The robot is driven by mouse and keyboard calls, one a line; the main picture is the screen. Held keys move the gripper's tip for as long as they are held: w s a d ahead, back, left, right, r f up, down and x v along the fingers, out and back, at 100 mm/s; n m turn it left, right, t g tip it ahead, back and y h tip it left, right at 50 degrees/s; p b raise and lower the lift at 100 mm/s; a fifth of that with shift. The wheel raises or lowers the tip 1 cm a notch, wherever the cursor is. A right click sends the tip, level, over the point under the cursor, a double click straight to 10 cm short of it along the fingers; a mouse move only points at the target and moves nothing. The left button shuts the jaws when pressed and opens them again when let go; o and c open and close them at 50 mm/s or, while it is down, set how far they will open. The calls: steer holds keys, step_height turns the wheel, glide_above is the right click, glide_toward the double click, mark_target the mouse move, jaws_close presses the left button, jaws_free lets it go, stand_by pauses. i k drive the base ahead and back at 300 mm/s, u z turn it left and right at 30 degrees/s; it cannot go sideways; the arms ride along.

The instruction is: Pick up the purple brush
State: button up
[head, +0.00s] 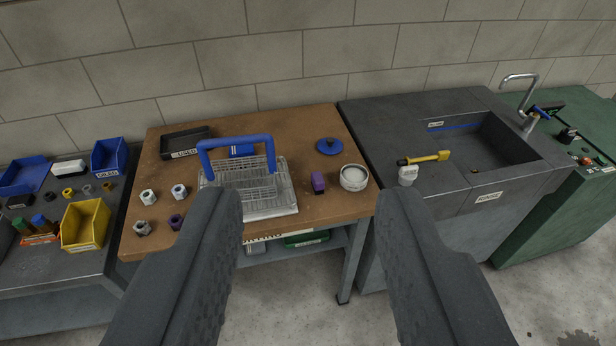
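A small purple block-like object with a dark lower part, which looks like the purple brush (318,182), stands on the brown tabletop (285,122). It is between the wire basket and a white round bowl (353,178). My gripper (311,197) is open, with its two dark fingers wide apart in the foreground and nothing between them. The brush shows in the gap between the fingers, farther off and untouched. The left finger hides part of the tabletop.
A wire basket (270,200) with a blue handle stands left of the brush. A blue round lid (329,146), a black tray (186,142) and several nuts are on the table. A grey sink unit (400,122) with a yellow-handled tool (428,157) adjoins at right; blue and yellow bins (85,224) stand at left.

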mark_target(318, 183)
steer(key=i, duration=0.85)
steer(key=z, duration=0.05)
